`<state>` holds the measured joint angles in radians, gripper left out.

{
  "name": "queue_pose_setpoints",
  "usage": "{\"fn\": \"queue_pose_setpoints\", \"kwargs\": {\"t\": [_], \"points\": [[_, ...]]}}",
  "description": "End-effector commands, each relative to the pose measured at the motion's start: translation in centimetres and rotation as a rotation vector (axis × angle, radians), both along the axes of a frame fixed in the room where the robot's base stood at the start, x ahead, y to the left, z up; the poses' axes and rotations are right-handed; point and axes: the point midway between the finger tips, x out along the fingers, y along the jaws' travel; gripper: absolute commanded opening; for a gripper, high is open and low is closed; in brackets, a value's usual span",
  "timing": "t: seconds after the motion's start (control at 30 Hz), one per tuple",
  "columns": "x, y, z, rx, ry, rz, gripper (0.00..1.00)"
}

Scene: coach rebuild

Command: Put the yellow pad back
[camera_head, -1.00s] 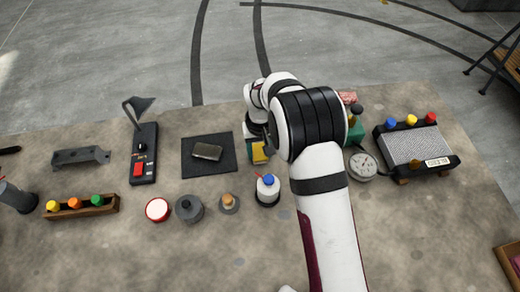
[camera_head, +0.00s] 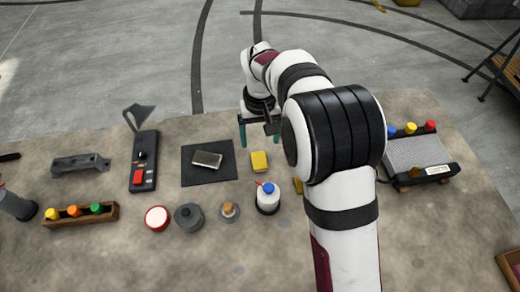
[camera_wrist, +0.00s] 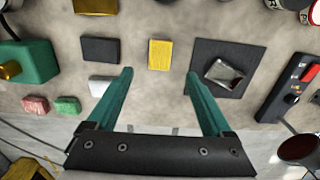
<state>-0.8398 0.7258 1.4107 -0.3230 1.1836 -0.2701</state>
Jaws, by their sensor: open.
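The yellow pad (camera_head: 260,161) lies flat on the grey-brown table, just right of the dark square mat (camera_head: 187,176) and apart from it. In the wrist view the pad (camera_wrist: 159,55) stands a little beyond the fingertips, roughly centred between them. My gripper (camera_head: 260,146) has teal fingers spread open and empty, above the table on the far side of the pad. The open fingers also show in the wrist view (camera_wrist: 159,75).
A metallic block (camera_head: 207,159) lies on the mat. The wrist view shows a dark grey block (camera_wrist: 100,50), a white block (camera_wrist: 103,87) and a green block with a brass knob (camera_wrist: 28,62).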

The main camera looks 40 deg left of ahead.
Motion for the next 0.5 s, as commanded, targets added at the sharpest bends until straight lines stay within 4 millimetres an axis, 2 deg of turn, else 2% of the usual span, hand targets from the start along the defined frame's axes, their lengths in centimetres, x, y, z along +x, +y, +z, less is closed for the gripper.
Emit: {"fn": "queue_pose_setpoints", "kwargs": {"t": [0.1,0.23,0.3,0.37,0.43,0.47,0.5], "points": [[0.0,0.0,1.3,0.001,-0.001,0.0,0.85],[0.0,-0.1,1.6,-0.001,0.001,-0.003,0.85],[0.3,-1.4,2.6,0.004,0.003,-0.041,0.85],[0.8,-4.6,4.6,0.012,0.008,-0.13,0.85],[0.5,-10.7,7.9,0.025,0.022,-0.302,0.85],[-0.2,-13.7,9.2,0.032,0.03,-0.391,0.85],[-1.6,-17.6,10.7,0.043,0.041,-0.513,0.85]]}}
